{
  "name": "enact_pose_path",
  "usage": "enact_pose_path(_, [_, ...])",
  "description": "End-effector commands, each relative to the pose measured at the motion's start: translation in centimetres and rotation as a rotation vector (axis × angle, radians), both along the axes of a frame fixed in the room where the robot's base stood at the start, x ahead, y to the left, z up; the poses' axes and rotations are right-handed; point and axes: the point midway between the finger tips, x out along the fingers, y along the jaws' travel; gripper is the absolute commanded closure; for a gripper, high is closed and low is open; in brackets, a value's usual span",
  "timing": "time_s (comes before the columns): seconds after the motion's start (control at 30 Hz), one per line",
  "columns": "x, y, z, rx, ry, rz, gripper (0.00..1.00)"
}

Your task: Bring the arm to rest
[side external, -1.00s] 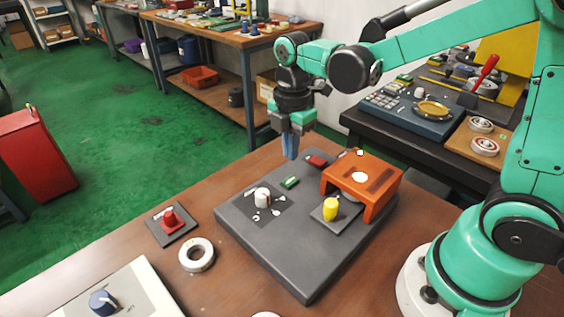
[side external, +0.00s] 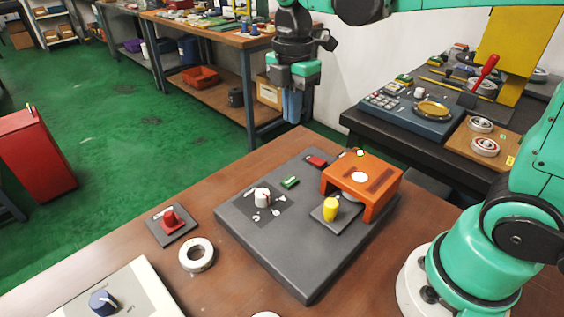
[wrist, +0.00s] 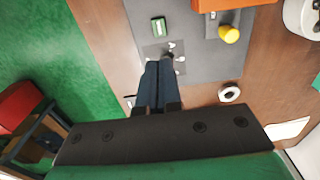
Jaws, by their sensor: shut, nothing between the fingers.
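My gripper (side external: 292,106) is shut and empty, with its blue fingers pointing down. In the side view it hangs in the air beyond the far edge of the brown table (side external: 122,235), above and clear of the grey board (side external: 285,252). In the wrist view the shut fingers (wrist: 158,68) sit side by side against the board and hide part of it.
On the board are a white knob (side external: 262,196), a green block (side external: 290,182), a red block (side external: 316,161), a yellow knob (side external: 330,210) and an orange bridge (side external: 375,178). A pale ring (side external: 196,255) and a red knob (side external: 170,218) lie left. Air around my gripper is free.

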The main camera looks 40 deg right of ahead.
Motion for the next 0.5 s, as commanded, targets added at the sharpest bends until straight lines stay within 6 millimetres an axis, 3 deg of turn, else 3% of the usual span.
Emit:
enact_pose_path(0.27, [-0.1,0.0,0.0,0.000,-0.011,-0.027,1.00])
enact_pose_path(0.37, [-0.8,-0.1,0.0,0.005,-0.064,-0.158,1.00])
enact_pose_path(0.5, [-2.5,-0.2,-0.4,0.058,-0.212,-0.534,1.00])
